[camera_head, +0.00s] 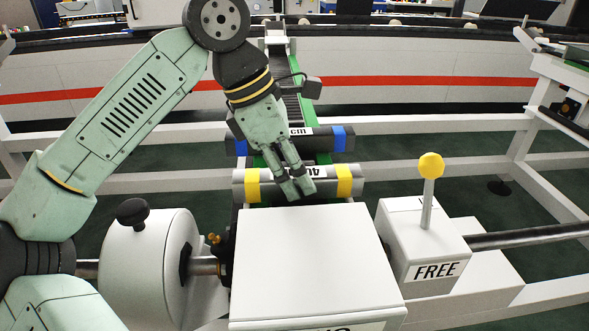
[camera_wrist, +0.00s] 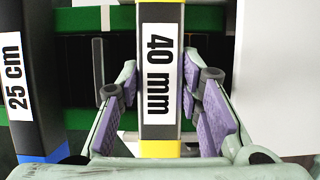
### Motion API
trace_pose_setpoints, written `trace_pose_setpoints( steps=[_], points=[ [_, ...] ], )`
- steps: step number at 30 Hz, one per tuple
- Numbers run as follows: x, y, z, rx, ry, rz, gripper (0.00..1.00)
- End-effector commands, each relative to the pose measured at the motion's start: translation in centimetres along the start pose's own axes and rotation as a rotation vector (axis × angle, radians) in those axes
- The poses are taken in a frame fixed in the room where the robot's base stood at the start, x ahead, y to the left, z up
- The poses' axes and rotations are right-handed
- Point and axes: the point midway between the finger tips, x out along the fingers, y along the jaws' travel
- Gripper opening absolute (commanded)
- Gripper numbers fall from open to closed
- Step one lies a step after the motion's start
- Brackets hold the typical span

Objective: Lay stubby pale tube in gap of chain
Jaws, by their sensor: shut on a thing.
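My gripper (camera_head: 296,188) reaches down from above and is shut on the grey tube with yellow bands (camera_head: 325,188), near its middle. In the wrist view this tube (camera_wrist: 160,128) runs between my two fingers (camera_wrist: 163,100), and its label reads 40 mm. The tube lies level, left to right, just behind a white box. A darker tube with blue bands (camera_head: 338,138) lies parallel behind it; its label reads 25 cm in the wrist view (camera_wrist: 30,70). The dark chain (camera_head: 290,98) on a green frame runs away from me behind both tubes. I cannot make out the gap.
The white box (camera_head: 305,262) stands close in front of the held tube. A FREE-marked block (camera_head: 425,235) with a yellow-knobbed lever (camera_head: 430,167) stands at right. A white drum (camera_head: 150,270) stands at left. White rails (camera_head: 430,132) cross behind.

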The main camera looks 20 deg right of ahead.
Motion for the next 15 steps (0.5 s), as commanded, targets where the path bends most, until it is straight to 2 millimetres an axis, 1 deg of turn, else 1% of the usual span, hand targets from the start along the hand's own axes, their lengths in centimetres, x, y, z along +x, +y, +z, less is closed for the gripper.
trace_pose_setpoints(
  steps=[15],
  points=[
    [0.27, 0.0, -0.12, 0.0, 0.0, 0.0, 0.02]
  ],
)
